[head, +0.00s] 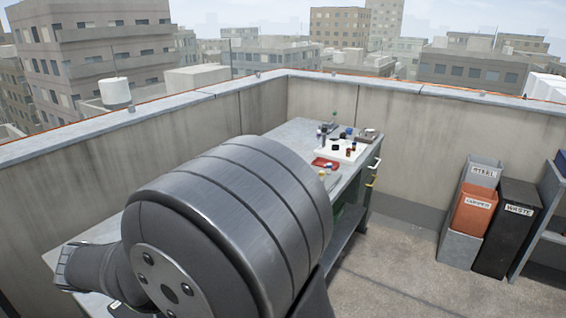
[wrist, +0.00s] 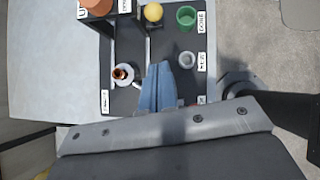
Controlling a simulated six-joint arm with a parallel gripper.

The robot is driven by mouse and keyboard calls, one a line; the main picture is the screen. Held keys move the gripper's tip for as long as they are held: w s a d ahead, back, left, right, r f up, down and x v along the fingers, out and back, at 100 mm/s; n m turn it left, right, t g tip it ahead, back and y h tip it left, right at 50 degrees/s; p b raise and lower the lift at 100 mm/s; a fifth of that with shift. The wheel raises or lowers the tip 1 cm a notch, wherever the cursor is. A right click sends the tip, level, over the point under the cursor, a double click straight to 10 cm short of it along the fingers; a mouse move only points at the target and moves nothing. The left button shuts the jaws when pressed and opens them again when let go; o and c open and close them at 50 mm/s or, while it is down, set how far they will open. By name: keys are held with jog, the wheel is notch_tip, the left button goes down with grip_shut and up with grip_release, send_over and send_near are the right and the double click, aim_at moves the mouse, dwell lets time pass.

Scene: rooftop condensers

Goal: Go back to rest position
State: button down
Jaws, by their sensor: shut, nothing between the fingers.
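My gripper (wrist: 161,70) shows in the wrist view as two blue fingers side by side, shut and empty, pointing over a dark mat (wrist: 128,62). On the mat are a green cup (wrist: 186,16), a yellow ball-like thing (wrist: 153,12), a grey ring-shaped cup (wrist: 187,59) and a white round holder (wrist: 119,78) with an orange-brown thing in it. An orange thing (wrist: 97,6) is cut off by the top edge. The fingers are between the white holder and the grey cup; their height above the mat is unclear. In the head view my arm hides the gripper.
The bench (head: 296,130) runs along the parapet, with a red tray (head: 325,163) and several small things at its far end. The floor between is clear.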

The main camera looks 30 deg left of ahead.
jog(key=w+a+f, duration=0.1)
jog(key=w+f, duration=0.5)
jog(key=w, duration=0.2)
jog(key=shift+w+a+f, duration=0.25)
jog(key=shift+w+a, duration=0.05)
jog(key=shift+w, duration=0.05)
jog(key=shift+s, duration=0.1)
